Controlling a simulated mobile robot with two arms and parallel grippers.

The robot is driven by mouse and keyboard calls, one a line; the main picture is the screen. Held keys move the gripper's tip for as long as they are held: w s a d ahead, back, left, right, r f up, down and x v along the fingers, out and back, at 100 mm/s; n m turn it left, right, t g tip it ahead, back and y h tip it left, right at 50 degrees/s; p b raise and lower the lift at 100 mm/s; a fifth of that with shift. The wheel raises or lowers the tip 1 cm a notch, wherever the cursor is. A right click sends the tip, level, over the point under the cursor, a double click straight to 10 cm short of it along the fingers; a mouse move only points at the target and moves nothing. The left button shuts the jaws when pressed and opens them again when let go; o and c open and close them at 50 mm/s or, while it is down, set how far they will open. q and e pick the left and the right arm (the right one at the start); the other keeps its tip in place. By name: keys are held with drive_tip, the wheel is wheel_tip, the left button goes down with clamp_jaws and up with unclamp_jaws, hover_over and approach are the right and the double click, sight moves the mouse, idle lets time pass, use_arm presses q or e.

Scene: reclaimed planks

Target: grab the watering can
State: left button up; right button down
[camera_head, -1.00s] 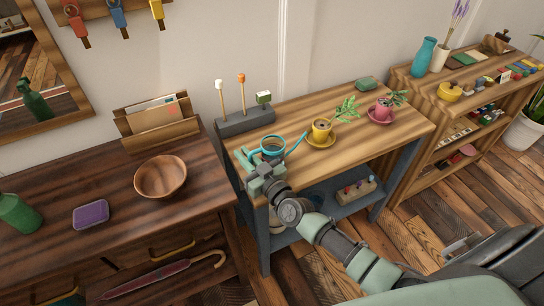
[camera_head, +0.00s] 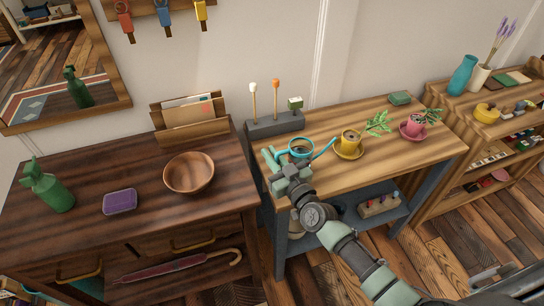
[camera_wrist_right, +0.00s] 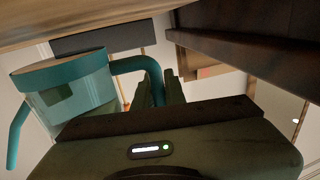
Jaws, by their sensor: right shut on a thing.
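The teal watering can (camera_head: 302,155) is at the left end of the light wooden table (camera_head: 330,170), upright, with its thin spout pointing right. It also shows at the left of the right wrist view (camera_wrist_right: 75,90), which appears upside down. My right gripper (camera_head: 280,164) is at the can's left side, shut on its handle (camera_wrist_right: 135,64). In the right wrist view its fingers (camera_wrist_right: 160,84) are around the handle's end and partly hide it. I cannot tell whether the can's base touches the table. My left gripper is not in view.
A yellow cup with a plant (camera_head: 350,139) and a pink cup with a plant (camera_head: 415,125) stand right of the can. A grey stand with upright pegs (camera_head: 275,126) is behind it. A dark dresser with a wooden bowl (camera_head: 189,172) is to the left.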

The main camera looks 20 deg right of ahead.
wheel_tip(320, 180, up, 18)
drive_tip(key=p, duration=0.5)
drive_tip(key=shift+p, duration=0.35)
